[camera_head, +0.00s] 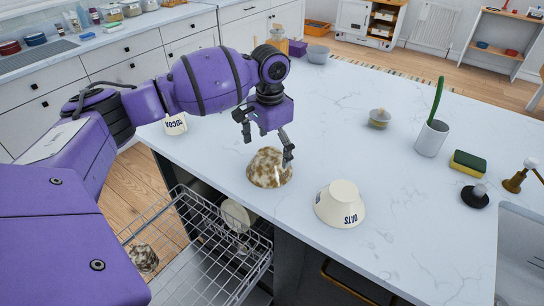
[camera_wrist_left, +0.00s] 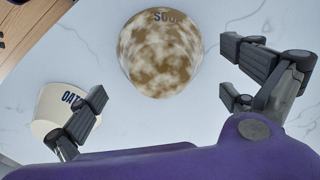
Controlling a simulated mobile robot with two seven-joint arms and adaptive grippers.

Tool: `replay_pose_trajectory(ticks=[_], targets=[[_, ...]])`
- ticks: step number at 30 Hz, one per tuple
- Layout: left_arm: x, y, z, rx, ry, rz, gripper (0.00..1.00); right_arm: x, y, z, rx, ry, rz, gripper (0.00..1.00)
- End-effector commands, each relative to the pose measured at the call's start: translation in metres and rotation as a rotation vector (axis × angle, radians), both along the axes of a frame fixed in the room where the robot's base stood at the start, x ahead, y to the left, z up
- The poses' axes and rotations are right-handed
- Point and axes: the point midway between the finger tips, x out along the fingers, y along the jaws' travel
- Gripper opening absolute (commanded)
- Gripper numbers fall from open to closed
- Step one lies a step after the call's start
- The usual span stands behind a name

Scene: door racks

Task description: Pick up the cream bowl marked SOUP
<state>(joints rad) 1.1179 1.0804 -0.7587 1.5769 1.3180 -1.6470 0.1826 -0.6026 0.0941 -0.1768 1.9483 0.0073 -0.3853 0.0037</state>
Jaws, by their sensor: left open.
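The bowl marked SOUP (camera_head: 269,168) sits upside down on the white counter, just in from the counter's front edge. It is cream with heavy brown blotches. Its SOUP lettering shows at the top of the left wrist view, on the bowl's rim side (camera_wrist_left: 160,58). My left gripper (camera_head: 266,142) is open and pointing down over this bowl, with one fingertip close to its right side. In the left wrist view the bowl lies between and beyond the open fingers, and nothing is held. Whether a finger touches it I cannot tell. My right gripper is not in view.
A cream bowl marked OATS (camera_head: 341,205) stands upside down close to the right. A cream bowl with partly readable lettering (camera_head: 175,124) is at the left. An open dish rack (camera_head: 205,262) is below the edge. A white pot (camera_head: 431,139) and sponge (camera_head: 468,162) stand farther right.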

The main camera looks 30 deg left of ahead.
Motion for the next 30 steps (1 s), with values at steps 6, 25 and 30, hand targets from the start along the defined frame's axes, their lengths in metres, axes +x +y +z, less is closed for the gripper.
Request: replay_pose_trajectory(ticks=[6, 25, 30], targets=[[-0.006, 0.0, -0.029, 0.0, 0.0, 0.0, 1.0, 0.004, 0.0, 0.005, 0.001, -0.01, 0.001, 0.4], [-0.006, 0.0, -0.035, 0.0, -0.001, -0.001, 0.58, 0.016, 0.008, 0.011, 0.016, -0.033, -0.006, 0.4], [-0.005, 0.0, -0.034, -0.001, -0.002, -0.001, 0.44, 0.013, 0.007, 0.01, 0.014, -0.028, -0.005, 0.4]])
